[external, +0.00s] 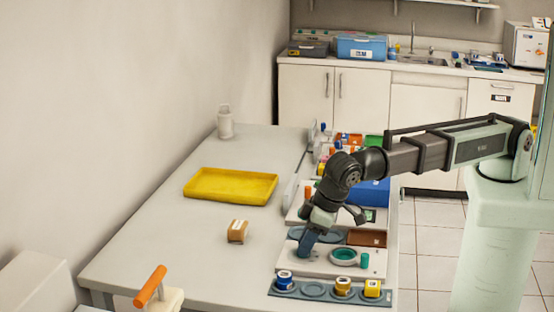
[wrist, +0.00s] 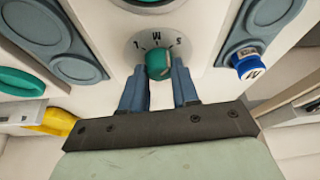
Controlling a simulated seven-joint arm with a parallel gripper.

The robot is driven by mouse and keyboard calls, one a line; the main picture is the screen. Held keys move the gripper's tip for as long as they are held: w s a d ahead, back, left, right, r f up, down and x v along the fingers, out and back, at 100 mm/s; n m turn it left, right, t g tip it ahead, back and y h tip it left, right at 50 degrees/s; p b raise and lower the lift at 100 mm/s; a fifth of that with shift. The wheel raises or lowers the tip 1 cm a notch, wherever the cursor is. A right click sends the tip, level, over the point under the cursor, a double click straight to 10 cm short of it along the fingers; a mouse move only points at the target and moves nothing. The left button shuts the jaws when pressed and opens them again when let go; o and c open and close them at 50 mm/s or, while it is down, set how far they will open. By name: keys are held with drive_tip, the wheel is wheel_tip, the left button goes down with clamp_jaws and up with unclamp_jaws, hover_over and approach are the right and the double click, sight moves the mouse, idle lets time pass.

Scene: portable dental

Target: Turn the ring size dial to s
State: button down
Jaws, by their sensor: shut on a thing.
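The ring size dial is a small teal knob (wrist: 158,66) on a pale round face (wrist: 133,45) with dark letters along its far edge in the wrist view. Which letter the knob points to is not clear. My gripper (wrist: 160,80) points at the panel with one blue-grey finger on each side of the knob, shut on it. In the external view my gripper (external: 306,244) reaches down to the white panel (external: 318,270), and the knob is hidden there.
A teal ring (external: 344,255) and a teal cylinder (external: 364,260) are right of my gripper. A grey strip (external: 313,290) with blue and yellow pieces lies in front. A yellow tray (external: 231,186) and a tan block (external: 237,231) are left, with clear tabletop around them.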

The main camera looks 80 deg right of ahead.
drive_tip(key=shift+m+h, duration=0.3)
drive_tip(key=shift+m, duration=0.3)
drive_tip(key=c, duration=0.8)
unclamp_jaws()
drive_tip(key=shift+c, duration=0.2)
drive_tip(key=v, duration=1.4)
drive_tip(key=shift+w, duration=0.15)
